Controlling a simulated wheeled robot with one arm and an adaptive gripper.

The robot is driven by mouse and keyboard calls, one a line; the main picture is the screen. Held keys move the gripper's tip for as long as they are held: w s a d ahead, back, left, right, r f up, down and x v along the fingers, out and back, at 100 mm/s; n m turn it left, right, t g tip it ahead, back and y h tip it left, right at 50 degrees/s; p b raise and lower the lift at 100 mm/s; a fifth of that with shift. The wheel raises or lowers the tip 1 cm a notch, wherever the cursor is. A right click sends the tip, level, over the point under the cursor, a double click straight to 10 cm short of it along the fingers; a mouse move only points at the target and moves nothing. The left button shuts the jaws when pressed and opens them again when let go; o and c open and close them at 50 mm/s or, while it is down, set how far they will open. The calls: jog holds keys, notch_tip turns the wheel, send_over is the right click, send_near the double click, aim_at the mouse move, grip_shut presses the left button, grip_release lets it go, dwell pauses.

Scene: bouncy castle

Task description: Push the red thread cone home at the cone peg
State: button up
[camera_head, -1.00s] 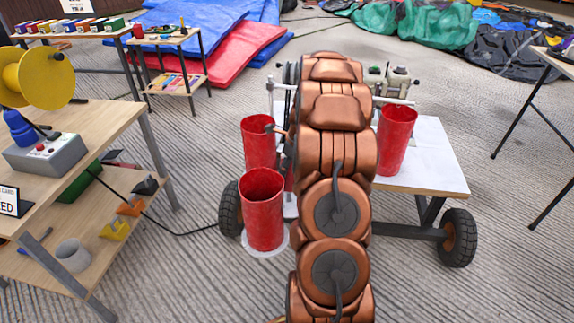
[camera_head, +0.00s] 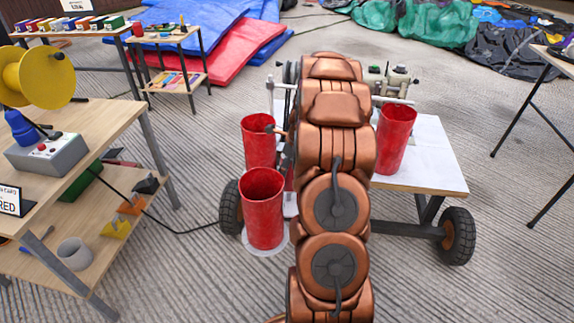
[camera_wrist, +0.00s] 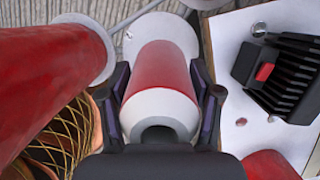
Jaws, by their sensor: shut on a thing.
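In the wrist view my gripper (camera_wrist: 160,88) has its two dark fingers on either side of the red thread cone (camera_wrist: 166,72) and is shut on it. The cone has a red middle, a pale grey near end with a dark opening, and a wide whitish far end. I cannot make out the cone peg, nor tell how far the cone sits on it. In the head view my arm hides the gripper and the held cone.
Red cylinders stand near the arm: front left (camera_head: 263,212), behind it (camera_head: 257,142) and right (camera_head: 395,142). The wheeled table has a white top (camera_head: 432,165). In the wrist view a black ribbed part (camera_wrist: 283,75) lies right of the cone, and a large red cylinder (camera_wrist: 45,85) left.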

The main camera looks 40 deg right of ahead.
jog(key=shift+f+p, duration=1.4)
jog(key=shift+f, duration=2.2)
dwell(1.3)
jog(key=o, duration=1.5)
jog(key=shift+c, duration=0.2)
jog(key=shift+r, duration=0.15)
jog(key=shift+v, duration=5.8)
jog(key=shift+a+r, duration=0.1)
